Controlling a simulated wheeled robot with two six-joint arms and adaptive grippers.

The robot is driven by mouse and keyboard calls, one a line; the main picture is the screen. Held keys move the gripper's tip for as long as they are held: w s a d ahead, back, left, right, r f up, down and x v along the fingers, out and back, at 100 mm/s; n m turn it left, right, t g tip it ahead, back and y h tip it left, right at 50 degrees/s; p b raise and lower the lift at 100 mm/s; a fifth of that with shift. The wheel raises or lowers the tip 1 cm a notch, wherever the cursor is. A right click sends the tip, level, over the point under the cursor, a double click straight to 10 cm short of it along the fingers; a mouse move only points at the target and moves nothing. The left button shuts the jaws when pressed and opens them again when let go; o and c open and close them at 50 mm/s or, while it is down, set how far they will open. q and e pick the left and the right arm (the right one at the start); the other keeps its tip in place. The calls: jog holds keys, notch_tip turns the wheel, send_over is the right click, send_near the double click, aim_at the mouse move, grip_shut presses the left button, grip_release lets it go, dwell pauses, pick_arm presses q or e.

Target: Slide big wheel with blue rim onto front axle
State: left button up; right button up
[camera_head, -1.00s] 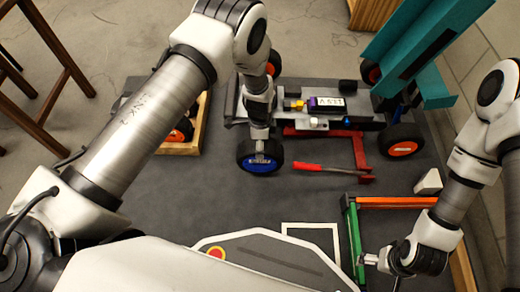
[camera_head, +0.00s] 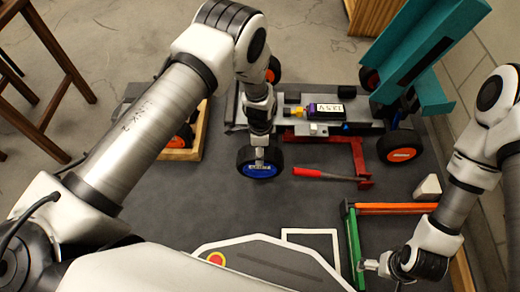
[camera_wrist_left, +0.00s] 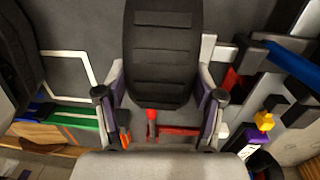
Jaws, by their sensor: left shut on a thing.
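The big wheel with the blue rim (camera_head: 258,171) is upright at the near side of the car's left end in the head view. My left gripper (camera_head: 258,152) is shut on its tyre from above. In the left wrist view the black tyre (camera_wrist_left: 163,55) sits between the two fingers. The racecar (camera_head: 345,112) lies across the upper middle of the head view. Its front axle is hidden behind my left gripper and the wheel, so I cannot tell whether the wheel touches it. My right gripper (camera_head: 371,265) is low at the right, apart from the car; its jaws are too small to read.
A red-handled tool (camera_head: 322,173) lies on the dark mat just right of the wheel. Green (camera_head: 353,235) and orange (camera_head: 395,209) bars lie near my right arm. A wooden tray (camera_head: 183,154) stands at the left. The teal rear wing (camera_head: 420,45) rises at the upper right. The mat's lower left is clear.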

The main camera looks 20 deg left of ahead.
pick_arm(q)
jog(key=shift+p, duration=0.35)
dwell(0.7)
jog(key=shift+p, duration=0.35)
jog(key=shift+w+a+b, duration=0.1)
jog(key=shift+w+b, duration=0.25)
jog(key=shift+w+a+b, duration=0.3)
jog(key=shift+w+b, duration=0.45)
jog(key=shift+w, duration=0.3)
jog(key=shift+w+a+b, duration=0.3)
jog(key=shift+w+b, duration=0.45)
jog(key=shift+w, duration=0.35)
jog(key=shift+w+a+b, duration=0.3)
jog(key=shift+w+b, duration=0.45)
jog(key=shift+w, duration=0.3)
jog(key=o, duration=1.8)
